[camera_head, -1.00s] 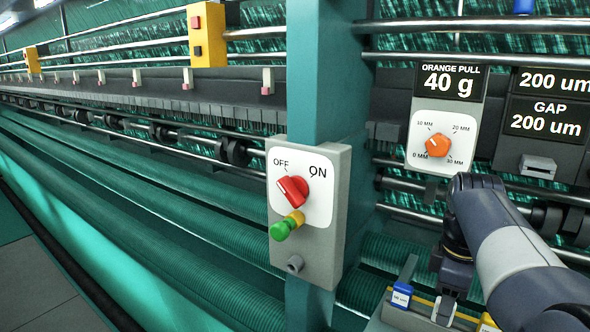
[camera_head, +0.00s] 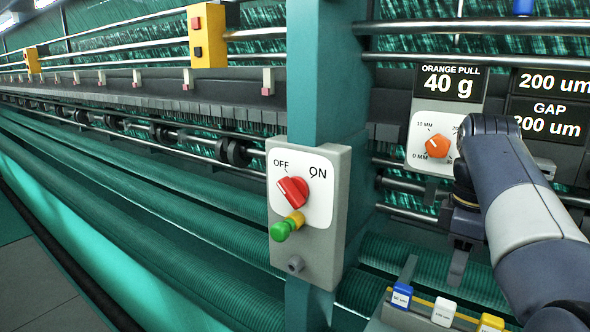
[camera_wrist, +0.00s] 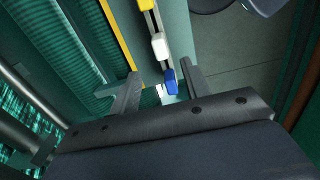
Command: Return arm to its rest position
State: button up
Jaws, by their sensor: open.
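My arm reaches in from the right in the head view, its wrist in front of the lower right of the orange knob's panel. My gripper (camera_wrist: 158,82) points down in the wrist view, its two fingers apart with nothing held between them. In the head view the gripper's lower end shows above the row of small blocks. The blue block (camera_head: 401,295), white block (camera_head: 444,311) and yellow block (camera_head: 490,322) sit on the rack at the bottom. They also show beyond the fingers in the wrist view, the blue block (camera_wrist: 170,77) nearest.
A grey switch box with a red knob (camera_head: 292,190) and a green-tipped button (camera_head: 283,229) is on the teal post (camera_head: 327,70). The orange knob (camera_head: 437,146) is on a white dial panel, partly hidden by my arm. Horizontal rails and green rollers (camera_head: 180,235) lie behind.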

aim_at(447, 302)
notch_tip(447, 302, down, 10)
jog(key=shift+r, duration=0.1)
notch_tip(447, 302, up, 4)
jog(key=shift+f+p, duration=0.15)
jog(key=shift+p, duration=0.75)
jog(key=shift+r, duration=0.5)
jog(key=shift+a+r, duration=0.1)
